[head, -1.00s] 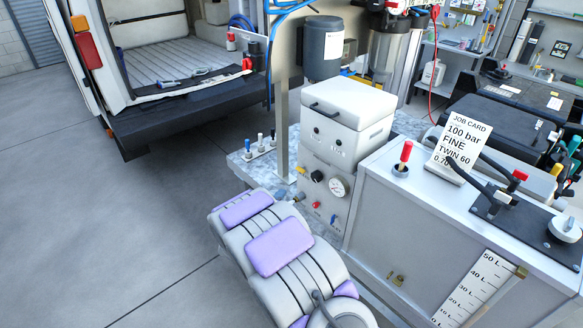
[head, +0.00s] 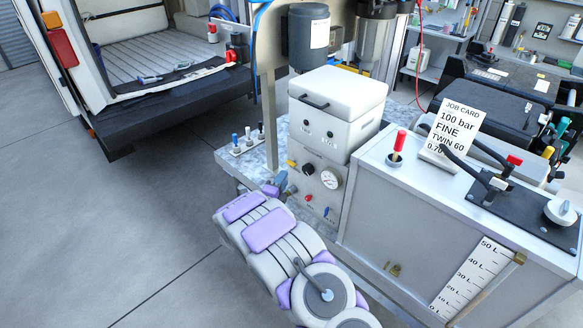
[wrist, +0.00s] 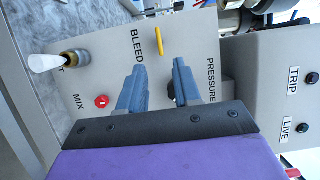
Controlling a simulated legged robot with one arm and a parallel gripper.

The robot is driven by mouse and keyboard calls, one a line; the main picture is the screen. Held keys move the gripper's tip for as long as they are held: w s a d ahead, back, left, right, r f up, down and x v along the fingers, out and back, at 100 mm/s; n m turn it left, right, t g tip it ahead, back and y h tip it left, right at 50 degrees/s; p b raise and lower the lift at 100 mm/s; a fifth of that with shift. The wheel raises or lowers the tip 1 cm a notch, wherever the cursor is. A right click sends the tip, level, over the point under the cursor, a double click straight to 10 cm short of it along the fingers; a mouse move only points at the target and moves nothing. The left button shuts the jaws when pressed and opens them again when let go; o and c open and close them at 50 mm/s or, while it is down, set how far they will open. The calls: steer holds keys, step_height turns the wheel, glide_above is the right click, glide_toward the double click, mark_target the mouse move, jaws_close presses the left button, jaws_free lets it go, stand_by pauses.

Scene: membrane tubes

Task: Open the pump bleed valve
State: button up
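The bleed valve is a small yellow lever (wrist: 158,40) beside the BLEED label on the grey pump panel (wrist: 205,50) in the wrist view. It also shows as a small yellow spot (head: 291,163) at the panel's upper left in the head view. My gripper (wrist: 160,67) is open, with its two blue-grey fingers apart and nothing held. The lever lies just beyond the fingertips, roughly in line with the gap; I see no contact. In the head view my gripper (head: 279,183) is close to the panel's left side, partly hidden by my arm.
A grey cabinet (head: 400,220) stands right; open floor lies left.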

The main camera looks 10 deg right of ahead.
mark_target(292, 162)
steer(key=a+x, duration=0.1)
steer(key=x, duration=0.7)
steer(key=shift+w+d+b, duration=0.15)
steer(key=shift+w+b, duration=0.25)
steer(key=shift+w, duration=0.05)
steer(key=shift+c, duration=0.7)
steer(key=shift+s, duration=0.1)
steer(key=shift+c, duration=0.6)
steer(key=shift+d, duration=0.2)
jaws_close()
